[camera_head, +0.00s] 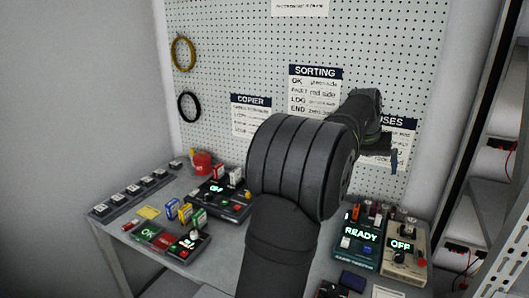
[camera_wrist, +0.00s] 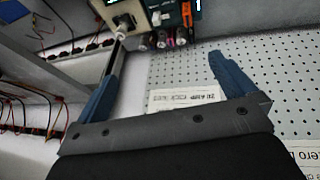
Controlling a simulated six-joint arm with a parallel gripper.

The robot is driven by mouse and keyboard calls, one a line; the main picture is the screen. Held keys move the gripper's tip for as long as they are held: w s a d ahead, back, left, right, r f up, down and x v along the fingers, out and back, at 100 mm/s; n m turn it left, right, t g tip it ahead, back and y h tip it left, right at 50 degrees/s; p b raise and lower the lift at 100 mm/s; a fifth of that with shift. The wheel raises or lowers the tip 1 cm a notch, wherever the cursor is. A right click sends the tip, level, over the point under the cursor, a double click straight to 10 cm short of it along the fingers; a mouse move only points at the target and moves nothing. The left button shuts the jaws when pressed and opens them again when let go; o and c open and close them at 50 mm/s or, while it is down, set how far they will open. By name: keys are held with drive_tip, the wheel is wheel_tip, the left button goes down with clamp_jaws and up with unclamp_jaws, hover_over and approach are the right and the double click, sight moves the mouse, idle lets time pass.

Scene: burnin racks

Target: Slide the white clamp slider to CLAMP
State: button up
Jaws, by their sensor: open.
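I cannot single out the white clamp slider for certain, as the labels are too small to read. A teal device (camera_head: 371,258) with a lit READY display stands at the right of the bench and carries small light-coloured controls. It also shows at the top of the wrist view (camera_wrist: 172,17). My gripper (camera_wrist: 167,55) is open, with nothing between its two blue fingers. In the head view my gripper (camera_head: 393,160) is raised before the pegboard, above the devices and apart from them. My arm hides the middle of the bench.
A beige device (camera_head: 400,262) reading OFF stands right of the teal one. A dark console (camera_head: 225,205), coloured boxes and a row of switches (camera_head: 132,192) fill the left. The pegboard (camera_head: 240,60) rises behind. A rack (camera_head: 500,205) stands at the right.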

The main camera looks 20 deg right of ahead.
drive_tip(key=shift+c, duration=0.4)
drive_tip(key=c, duration=1.2)
drive_tip(key=n+g+y, duration=0.1)
drive_tip(key=n+g, duration=0.3)
drive_tip(key=n, duration=1.4)
hover_over(379, 215)
drive_tip(key=w+a, duration=0.4)
drive_tip(key=a, duration=0.1)
wheel_tip(379, 215, down, 9)
drive_tip(key=shift+c, duration=0.2)
drive_tip(key=x, duration=1.6)
drive_tip(key=shift+s+d, duration=0.15)
drive_tip(key=shift+s, duration=0.1)
